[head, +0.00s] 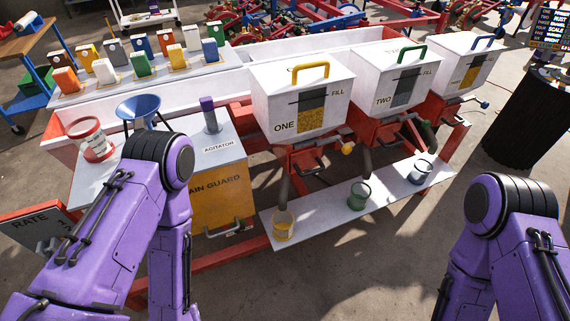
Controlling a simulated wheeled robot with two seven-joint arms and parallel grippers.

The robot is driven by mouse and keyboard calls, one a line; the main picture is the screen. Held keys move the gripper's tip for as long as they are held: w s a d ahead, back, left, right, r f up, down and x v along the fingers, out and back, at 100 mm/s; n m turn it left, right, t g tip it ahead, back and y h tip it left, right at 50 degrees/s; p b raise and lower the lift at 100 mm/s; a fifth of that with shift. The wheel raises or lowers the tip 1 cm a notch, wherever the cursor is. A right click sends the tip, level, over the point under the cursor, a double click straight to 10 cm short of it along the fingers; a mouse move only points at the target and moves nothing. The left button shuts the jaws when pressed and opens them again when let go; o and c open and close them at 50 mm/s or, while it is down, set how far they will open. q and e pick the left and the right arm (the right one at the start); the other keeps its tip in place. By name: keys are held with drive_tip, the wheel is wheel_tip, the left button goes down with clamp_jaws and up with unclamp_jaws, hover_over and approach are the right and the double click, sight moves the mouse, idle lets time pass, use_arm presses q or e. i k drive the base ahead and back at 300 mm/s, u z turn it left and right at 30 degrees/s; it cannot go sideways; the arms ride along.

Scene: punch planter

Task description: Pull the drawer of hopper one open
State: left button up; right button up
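Hopper one (278,92) is a white box with a yellow lid handle (310,72), marked ONE and FILL, with a yellow-filled window. Below it sits a red part with a dark bar handle (308,168), which looks like its drawer front; it appears shut, though it is small and shaded. A yellow knob (347,149) is at its right. My purple arms come in at the left and right, folded downward. Both grippers are out of the picture, so their state is hidden.
Hopper two (425,80) and a third hopper (480,55) stand to the right. A white shelf (325,212) below holds yellow, green and blue cups. The yellow guard (215,200), blue funnel (138,106) and red-and-white tub (88,135) are left. Floor ahead is clear.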

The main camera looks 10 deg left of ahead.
sight(305, 158)
drive_tip(key=u, duration=0.1)
drive_tip(key=i, duration=0.5)
drive_tip(key=k, duration=0.5)
drive_tip(key=z, duration=1.55)
drive_tip(key=i, duration=0.65)
drive_tip(key=u, duration=1.95)
